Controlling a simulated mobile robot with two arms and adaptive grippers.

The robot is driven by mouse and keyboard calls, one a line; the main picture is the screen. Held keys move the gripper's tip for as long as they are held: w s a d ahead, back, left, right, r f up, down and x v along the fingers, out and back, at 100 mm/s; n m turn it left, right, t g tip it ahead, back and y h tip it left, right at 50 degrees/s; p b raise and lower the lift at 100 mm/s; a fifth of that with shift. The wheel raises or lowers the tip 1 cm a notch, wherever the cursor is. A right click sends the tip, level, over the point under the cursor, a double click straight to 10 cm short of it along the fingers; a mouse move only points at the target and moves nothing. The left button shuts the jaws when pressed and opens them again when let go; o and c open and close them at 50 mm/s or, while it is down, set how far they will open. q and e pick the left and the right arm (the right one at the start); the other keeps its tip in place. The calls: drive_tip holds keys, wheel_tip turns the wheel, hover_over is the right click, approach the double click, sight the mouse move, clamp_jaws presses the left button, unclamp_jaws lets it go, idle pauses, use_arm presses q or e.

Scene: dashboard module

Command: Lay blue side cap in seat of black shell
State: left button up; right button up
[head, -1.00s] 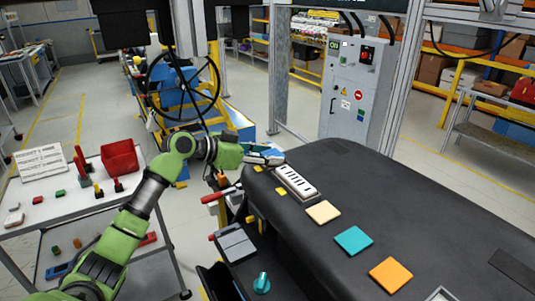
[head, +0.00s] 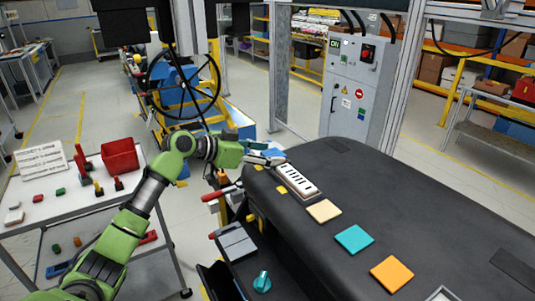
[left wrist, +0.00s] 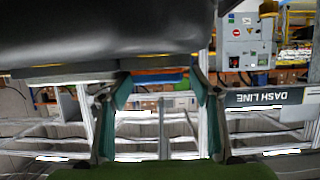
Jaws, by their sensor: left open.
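The black shell (head: 400,210) is the large dark dashboard body filling the right half of the head view. Its dark underside edge (left wrist: 60,35) spans the top of the left wrist view. A blue piece, seemingly the blue side cap (head: 273,153), shows at the shell's far left end, just beyond my left gripper (head: 270,160). In the left wrist view, a blue strip (left wrist: 160,72) lies against the shell's edge between the spread fingers (left wrist: 158,98). My left gripper is open beside the shell's end. The seat is hidden. My right gripper is out of view.
A vent panel (head: 297,180) and cream, teal (head: 354,239) and orange (head: 392,274) squares lie on the shell. A white table (head: 75,215) with a red bin (head: 120,156) stands left. A grey control cabinet (head: 357,85) stands behind. Open floor lies beyond the table.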

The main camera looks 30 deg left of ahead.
use_arm(q)
drive_tip(key=v, duration=1.2)
